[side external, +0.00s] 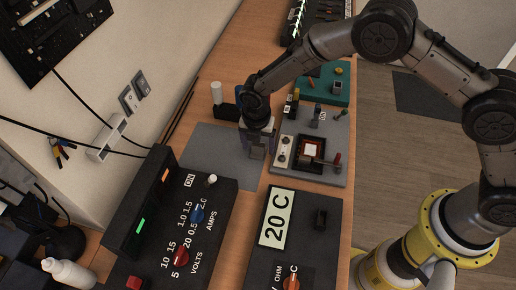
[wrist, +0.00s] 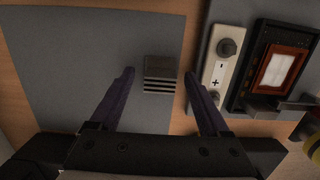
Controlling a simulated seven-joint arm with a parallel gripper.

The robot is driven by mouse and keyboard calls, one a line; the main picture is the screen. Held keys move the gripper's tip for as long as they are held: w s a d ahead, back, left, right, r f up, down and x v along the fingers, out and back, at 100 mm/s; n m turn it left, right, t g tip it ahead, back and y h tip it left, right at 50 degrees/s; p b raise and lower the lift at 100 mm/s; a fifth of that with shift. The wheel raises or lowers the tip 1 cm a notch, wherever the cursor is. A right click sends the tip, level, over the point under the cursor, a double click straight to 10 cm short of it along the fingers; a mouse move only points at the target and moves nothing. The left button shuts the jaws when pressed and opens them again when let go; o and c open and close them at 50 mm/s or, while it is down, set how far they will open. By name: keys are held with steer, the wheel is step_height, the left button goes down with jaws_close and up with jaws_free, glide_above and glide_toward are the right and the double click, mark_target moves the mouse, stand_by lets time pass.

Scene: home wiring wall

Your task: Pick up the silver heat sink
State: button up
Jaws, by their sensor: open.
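The heat sink (wrist: 160,74) is a small grey finned block. In the wrist view it lies on a grey mat (wrist: 100,40), near the mat's right edge. My gripper (wrist: 159,76) is open, with one finger to the left of the heat sink and the other to its right. In the side view my gripper (side external: 257,152) points down over the right part of the mat. The heat sink cannot be made out there, behind or below the fingers. I cannot tell the fingers' height above the mat.
A grey board (side external: 325,128) with a framed white pad and a terminal strip (wrist: 219,70) stands close on the right. A power supply (side external: 172,225) and a meter showing "20 C" (side external: 276,220) stand nearer the side camera. The mat's left part is clear.

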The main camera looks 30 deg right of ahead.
steer(key=shift+c, duration=0.2)
jaws_close()
steer(key=shift+r, duration=0.5)
step_height(320, 180, up, 2)
steer(key=shift+r, duration=0.1)
steer(key=s+d+r, duration=0.6)
steer(key=s+r, duration=0.4)
steer(key=s, duration=0.2)
steer(key=w+d+f, duration=0.3)
steer(key=d, duration=0.3)
steer(key=shift+w, duration=0.3)
